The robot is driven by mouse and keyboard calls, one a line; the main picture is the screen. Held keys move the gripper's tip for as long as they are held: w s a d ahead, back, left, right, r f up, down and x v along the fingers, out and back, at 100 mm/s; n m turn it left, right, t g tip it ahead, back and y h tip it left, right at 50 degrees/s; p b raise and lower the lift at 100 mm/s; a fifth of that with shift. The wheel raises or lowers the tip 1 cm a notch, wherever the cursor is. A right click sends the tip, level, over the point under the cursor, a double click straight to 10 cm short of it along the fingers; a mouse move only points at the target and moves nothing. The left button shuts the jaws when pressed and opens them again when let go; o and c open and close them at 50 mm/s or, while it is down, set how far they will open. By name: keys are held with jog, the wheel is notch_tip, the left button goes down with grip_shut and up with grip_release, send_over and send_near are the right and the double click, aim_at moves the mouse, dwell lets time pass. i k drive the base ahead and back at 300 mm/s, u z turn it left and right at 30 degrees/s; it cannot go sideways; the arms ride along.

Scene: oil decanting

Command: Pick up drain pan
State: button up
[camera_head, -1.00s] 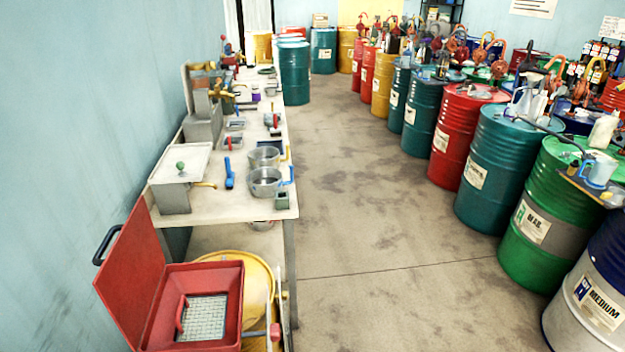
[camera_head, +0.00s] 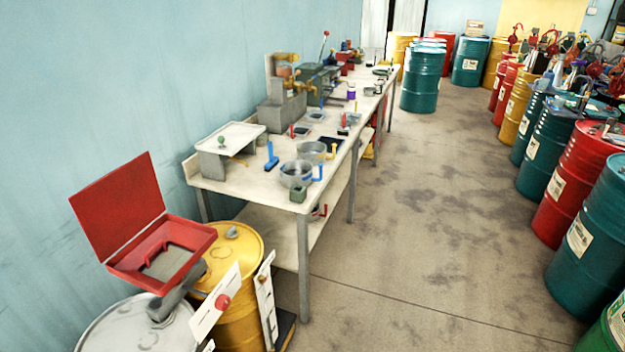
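No thing is marked as the drain pan, and I cannot tell for sure which it is. Two round grey metal pans stand near the front end of the workbench. The nearer pan (camera_head: 297,174) has a blue handle at its right, and the farther pan (camera_head: 312,152) has a yellow one. Small dark shallow trays (camera_head: 301,131) lie farther back on the bench. A low tray-topped stand (camera_head: 232,138) with a green knob is at the bench's left end. My gripper is not in view.
The workbench (camera_head: 258,187) runs along the blue wall. A red open-lidded box (camera_head: 165,255) sits at the front left by a yellow drum (camera_head: 235,253) and a white drum (camera_head: 130,325). Red, teal and other drums line the right. The floor (camera_head: 420,220) between is clear.

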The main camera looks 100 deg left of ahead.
aim_at(298, 171)
jog(key=u, duration=2.95)
jog(key=i, duration=3.45)
jog(key=u, duration=3.7)
